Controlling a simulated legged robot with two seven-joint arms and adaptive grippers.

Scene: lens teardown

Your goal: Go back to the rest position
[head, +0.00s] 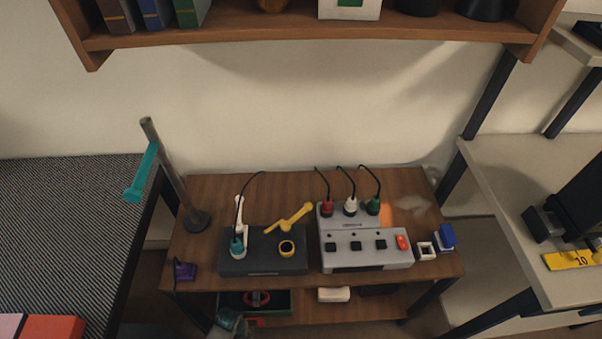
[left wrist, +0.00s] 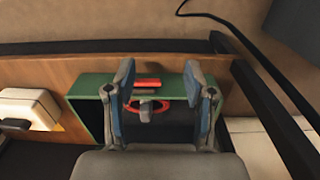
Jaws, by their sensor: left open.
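My left gripper (left wrist: 158,88) is open in the left wrist view, its two blue-padded fingers spread apart with nothing between them. It faces a green box (left wrist: 88,112) that is open toward me. In the head view, part of my left gripper (head: 235,322) shows low by the lower shelf, in front of the same green box (head: 283,299). My right gripper is in neither view.
The wooden table (head: 305,206) holds a dark box (head: 262,263), a grey switch unit (head: 365,258) and a stand (head: 175,180) with a teal arm. A white block (head: 333,294) lies on the lower shelf. A wall shelf (head: 300,32) hangs above. A pale bench (head: 535,200) stands right.

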